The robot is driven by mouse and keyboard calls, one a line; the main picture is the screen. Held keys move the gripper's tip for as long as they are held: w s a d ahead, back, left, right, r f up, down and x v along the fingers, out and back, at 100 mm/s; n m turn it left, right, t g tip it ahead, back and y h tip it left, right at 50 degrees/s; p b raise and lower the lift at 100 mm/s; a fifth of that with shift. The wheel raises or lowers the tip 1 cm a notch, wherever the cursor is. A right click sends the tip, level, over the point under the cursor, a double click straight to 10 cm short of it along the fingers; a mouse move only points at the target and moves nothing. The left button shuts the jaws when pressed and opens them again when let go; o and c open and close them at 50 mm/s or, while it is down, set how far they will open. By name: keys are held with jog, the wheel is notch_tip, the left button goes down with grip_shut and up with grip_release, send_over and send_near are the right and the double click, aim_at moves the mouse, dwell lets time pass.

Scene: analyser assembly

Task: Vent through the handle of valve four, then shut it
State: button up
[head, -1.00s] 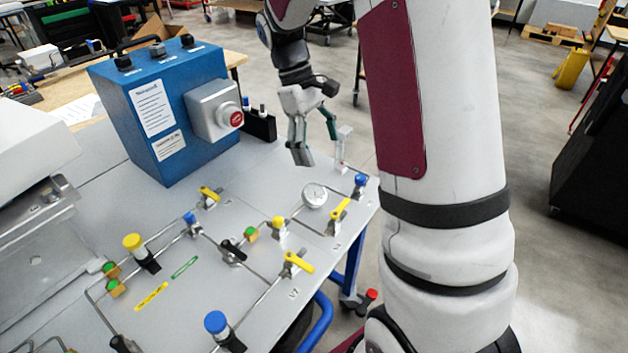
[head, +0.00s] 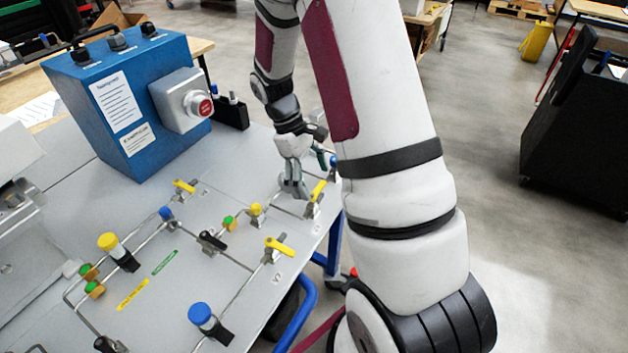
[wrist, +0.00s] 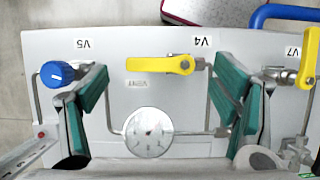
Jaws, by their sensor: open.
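The yellow lever handle of valve four (wrist: 160,65) lies beside the V4 label in the wrist view, its free end pointing left above a VENT label (wrist: 137,84). In the head view the handle (head: 318,190) is just right of my gripper (head: 293,190). My gripper (wrist: 160,75) is open, its teal-padded fingers apart on either side of the handle in the wrist view. The handle lies between the fingertips in the picture; I see no contact. A round gauge (wrist: 148,132) also shows between the fingers; my gripper hides it in the head view.
The blue V5 knob (wrist: 57,74) is close by my left finger. The yellow V7 handle (wrist: 308,57) is right of my right finger. Thin pipes cross the panel (head: 180,290). A blue box with a red button (head: 130,110) stands behind.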

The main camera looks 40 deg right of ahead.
jog(key=shift+s+d+f, duration=0.1)
jog(key=shift+s+f, duration=0.15)
jog(key=shift+f, duration=0.25)
jog(key=c, duration=1.1)
jog(key=shift+c, duration=0.2)
